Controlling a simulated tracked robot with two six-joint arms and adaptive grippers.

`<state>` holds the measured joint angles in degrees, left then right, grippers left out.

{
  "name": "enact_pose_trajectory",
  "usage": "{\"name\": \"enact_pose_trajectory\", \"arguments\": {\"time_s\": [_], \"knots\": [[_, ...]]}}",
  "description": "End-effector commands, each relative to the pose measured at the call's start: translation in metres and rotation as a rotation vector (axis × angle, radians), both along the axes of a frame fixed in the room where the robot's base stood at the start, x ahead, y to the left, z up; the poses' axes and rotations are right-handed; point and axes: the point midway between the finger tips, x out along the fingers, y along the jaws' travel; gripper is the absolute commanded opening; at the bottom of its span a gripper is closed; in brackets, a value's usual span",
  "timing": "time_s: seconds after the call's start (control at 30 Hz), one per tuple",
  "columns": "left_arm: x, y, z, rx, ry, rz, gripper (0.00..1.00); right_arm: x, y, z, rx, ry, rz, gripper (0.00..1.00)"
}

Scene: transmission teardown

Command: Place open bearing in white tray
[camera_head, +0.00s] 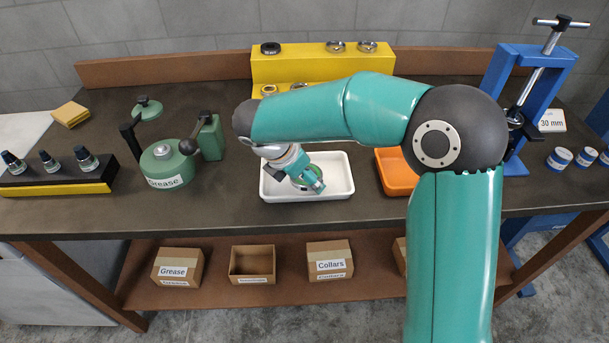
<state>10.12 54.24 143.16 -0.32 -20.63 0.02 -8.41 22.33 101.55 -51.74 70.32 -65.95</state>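The white tray (341,186) sits on the dark bench top near the middle. My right gripper (316,186) is over the tray, pointing down into it, with the arm reaching across from the right. A small rounded greenish-grey shape shows at the fingers; I cannot tell whether it is the open bearing or part of the gripper. The finger gap is too small and covered to read. Metallic ring-shaped bearings (335,46) stand on the yellow rack (300,66) behind, partly hidden by my arm. My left gripper is not in view.
An orange tray (393,174) stands right of the white tray, partly behind my arm. A green grease device (166,162) is at the left, and a blue press (537,70) at the right. Labelled boxes (330,260) stand on the lower shelf. Bench front left of the tray is clear.

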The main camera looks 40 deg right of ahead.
Motion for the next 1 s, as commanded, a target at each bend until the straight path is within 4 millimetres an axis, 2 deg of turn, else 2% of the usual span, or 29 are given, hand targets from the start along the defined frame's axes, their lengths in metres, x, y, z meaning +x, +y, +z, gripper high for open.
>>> {"name": "enact_pose_trajectory", "arguments": {"time_s": [0.23,0.7,0.73,0.87,1.0], "knots": [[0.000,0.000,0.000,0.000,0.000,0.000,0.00,0.000,0.000,0.000,-0.001,-0.002,0.001,0.18],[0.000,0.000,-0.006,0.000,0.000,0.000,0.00,-0.001,0.001,-0.015,0.002,0.005,0.000,0.18],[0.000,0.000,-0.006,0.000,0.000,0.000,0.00,-0.001,0.001,-0.016,0.004,0.007,0.000,0.75],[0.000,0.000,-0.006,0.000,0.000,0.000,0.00,-0.001,0.001,-0.016,0.004,0.009,0.000,0.97],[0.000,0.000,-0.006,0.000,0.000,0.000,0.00,-0.001,0.001,-0.015,0.003,0.005,0.001,0.98]]}}
